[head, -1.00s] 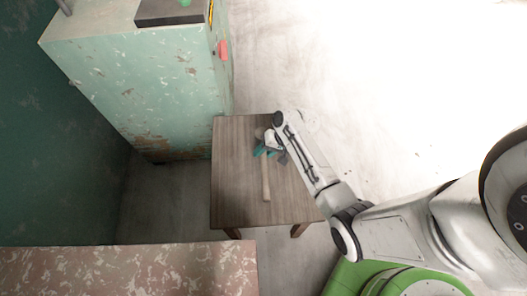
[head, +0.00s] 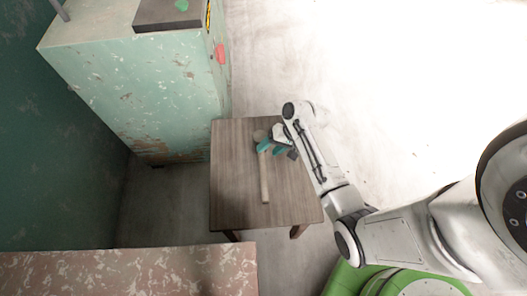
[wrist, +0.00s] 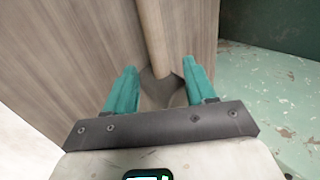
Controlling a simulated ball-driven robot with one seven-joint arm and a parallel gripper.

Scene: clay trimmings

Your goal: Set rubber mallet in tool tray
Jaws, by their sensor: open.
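The rubber mallet lies on a small wooden table (head: 232,180). Its pale wooden handle (head: 265,182) points toward the bottom of the head view. Its head lies at the upper end, partly covered by my gripper (head: 270,148). My gripper is open, its teal fingers at the mallet's head end. In the wrist view, the fingers (wrist: 160,88) stand apart on either side of the mallet, with the handle (wrist: 153,35) running up between them and the dark head partly hidden behind the gripper's bar.
A worn green cabinet (head: 140,90) stands at the upper left with a dark slab (head: 172,14) and a small green object on top. A red-brown, chipped surface (head: 130,272) fills the lower left. Open floor (head: 380,80) lies to the right.

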